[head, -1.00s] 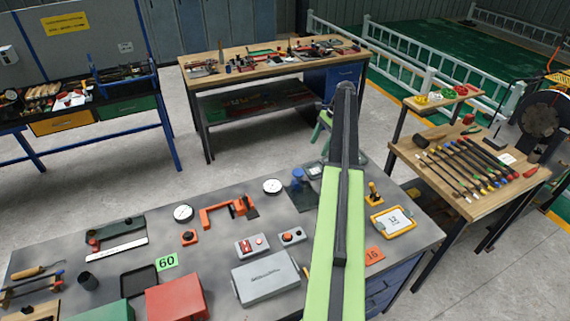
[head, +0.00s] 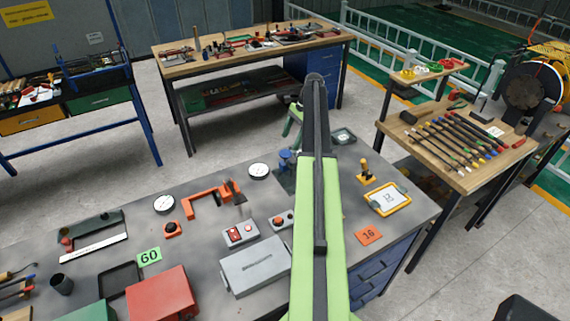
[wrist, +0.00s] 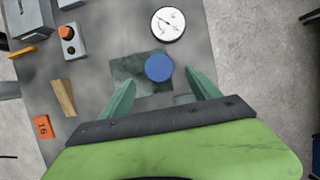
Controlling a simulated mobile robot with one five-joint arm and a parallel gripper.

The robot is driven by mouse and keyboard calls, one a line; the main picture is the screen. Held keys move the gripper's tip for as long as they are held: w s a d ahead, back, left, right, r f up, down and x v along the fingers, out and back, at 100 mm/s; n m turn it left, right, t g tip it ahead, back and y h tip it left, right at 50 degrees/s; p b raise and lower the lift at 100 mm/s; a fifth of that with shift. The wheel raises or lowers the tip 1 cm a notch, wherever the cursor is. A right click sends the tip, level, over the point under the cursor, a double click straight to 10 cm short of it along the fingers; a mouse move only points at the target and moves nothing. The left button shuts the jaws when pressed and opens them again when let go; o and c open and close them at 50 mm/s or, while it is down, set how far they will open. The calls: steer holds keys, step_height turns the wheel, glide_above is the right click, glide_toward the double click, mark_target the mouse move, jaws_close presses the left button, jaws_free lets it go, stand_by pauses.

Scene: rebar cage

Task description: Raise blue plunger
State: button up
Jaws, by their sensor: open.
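The blue plunger (wrist: 159,68) shows from above as a round blue knob over a dark square plate (wrist: 128,72) in the wrist view. In the head view the plunger (head: 285,160) stands near the back edge of the grey bench, partly hidden by my arm. My gripper (wrist: 158,84) is open, with its two green fingers apart. In the wrist view the knob appears between and just beyond the fingertips. No contact with it shows. I cannot tell the height of the fingers above the knob.
A white dial gauge (wrist: 168,24) lies close beyond the plunger. A wooden block (wrist: 64,97) and an orange 16 tag (wrist: 43,127) lie to the left in the wrist view. A yellow-framed tablet (head: 387,198) and a yellow-based lever (head: 366,173) sit on the right of the bench.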

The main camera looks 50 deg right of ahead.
mark_target(285, 153)
steer(key=b+x, duration=0.6)
steer(key=x, duration=0.2)
steer(key=shift+f, duration=0.15)
jaws_close()
